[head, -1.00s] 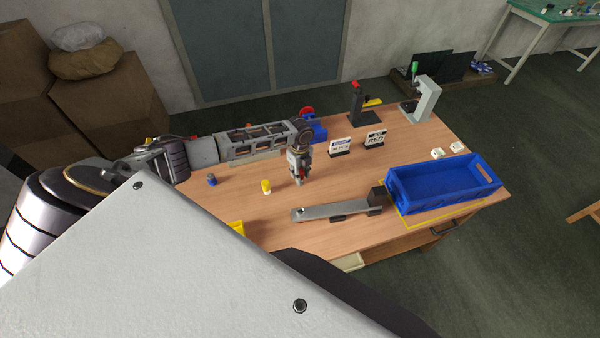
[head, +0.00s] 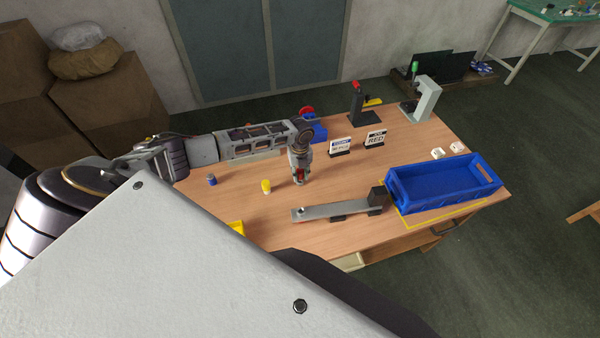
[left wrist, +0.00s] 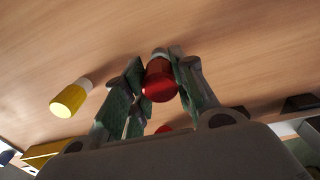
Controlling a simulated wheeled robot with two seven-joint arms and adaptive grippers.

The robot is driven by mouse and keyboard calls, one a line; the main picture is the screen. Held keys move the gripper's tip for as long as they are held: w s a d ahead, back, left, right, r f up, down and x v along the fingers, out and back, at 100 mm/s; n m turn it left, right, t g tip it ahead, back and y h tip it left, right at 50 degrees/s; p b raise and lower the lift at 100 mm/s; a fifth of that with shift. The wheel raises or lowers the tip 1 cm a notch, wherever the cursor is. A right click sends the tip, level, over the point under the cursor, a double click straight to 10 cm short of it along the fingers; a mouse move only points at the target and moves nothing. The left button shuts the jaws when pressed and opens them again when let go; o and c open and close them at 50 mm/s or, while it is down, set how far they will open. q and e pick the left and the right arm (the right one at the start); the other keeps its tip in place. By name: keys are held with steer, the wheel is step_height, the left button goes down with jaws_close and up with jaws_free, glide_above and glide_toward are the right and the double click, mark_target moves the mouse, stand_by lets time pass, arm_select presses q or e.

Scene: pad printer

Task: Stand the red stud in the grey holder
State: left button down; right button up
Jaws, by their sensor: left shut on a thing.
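The red stud (left wrist: 160,82) is between the fingers of my left gripper in the left wrist view, its red end towards the camera and a pale end beyond. My right gripper is not in view.
A black block (head: 378,197) is at the holder's right end, beside a blue crate (head: 445,197). Wood between gripper and holder is clear.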

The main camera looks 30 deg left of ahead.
arm_select(q)
steer(key=shift+f, duration=0.4)
stand_by(0.5)
steer(key=shift+f+b, duration=0.65)
steer(key=shift+f, duration=0.05)
stand_by(0.5)
steer(key=c, duration=1.1)
jaws_free()
steer(key=shift+r, duration=0.1)
steer(key=shift+r+p, duration=1.35)
steer(key=shift+r, duration=1.55)
